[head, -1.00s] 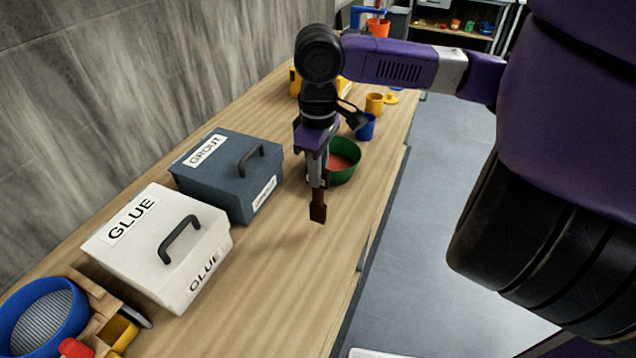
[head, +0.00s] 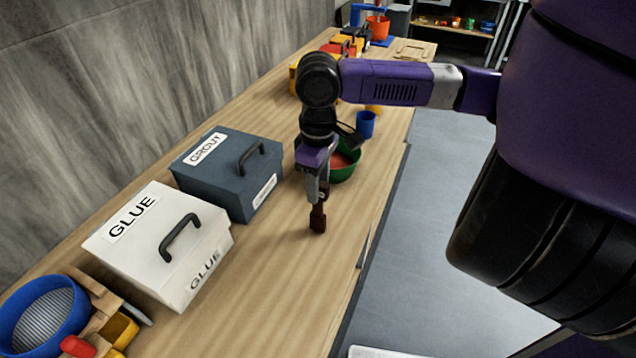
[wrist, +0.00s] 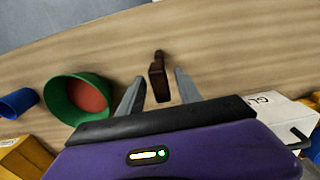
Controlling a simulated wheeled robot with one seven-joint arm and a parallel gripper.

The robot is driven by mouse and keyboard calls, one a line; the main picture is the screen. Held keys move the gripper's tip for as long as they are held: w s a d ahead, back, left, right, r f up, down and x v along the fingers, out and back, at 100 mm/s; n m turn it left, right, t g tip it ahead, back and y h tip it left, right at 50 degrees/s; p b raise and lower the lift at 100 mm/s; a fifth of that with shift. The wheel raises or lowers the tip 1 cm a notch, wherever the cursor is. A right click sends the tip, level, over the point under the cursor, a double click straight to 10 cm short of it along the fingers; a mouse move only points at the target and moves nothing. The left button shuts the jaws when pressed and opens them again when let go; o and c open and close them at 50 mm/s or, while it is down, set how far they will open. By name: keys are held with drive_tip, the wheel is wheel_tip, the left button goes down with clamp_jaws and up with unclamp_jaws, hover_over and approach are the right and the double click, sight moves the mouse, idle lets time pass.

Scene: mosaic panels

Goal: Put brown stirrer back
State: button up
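The brown stirrer (head: 317,218) is at the tabletop below my gripper (head: 318,190), clear of the boxes. In the wrist view the stirrer (wrist: 158,80) lies between the two spread fingers of my gripper (wrist: 158,78), with a gap on each side. My gripper is open and points down at it. I cannot tell whether the stirrer stands or leans. A green bowl (head: 346,172) with red content sits just behind my gripper; it also shows in the wrist view (wrist: 62,100).
A white GLUE box (head: 150,250) and a grey GROUT box (head: 215,175) stand along the wall side. A blue sieve (head: 40,318) and a wooden holder (head: 100,297) are at lower left. A blue cup (head: 366,124) stands beyond the bowl. The table (head: 285,285) in front is bare.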

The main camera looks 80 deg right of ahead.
drive_tip(key=shift+r, duration=0.15)
wheel_tip(320, 180, up, 12)
drive_tip(key=b, duration=0.1)
idle(0.5)
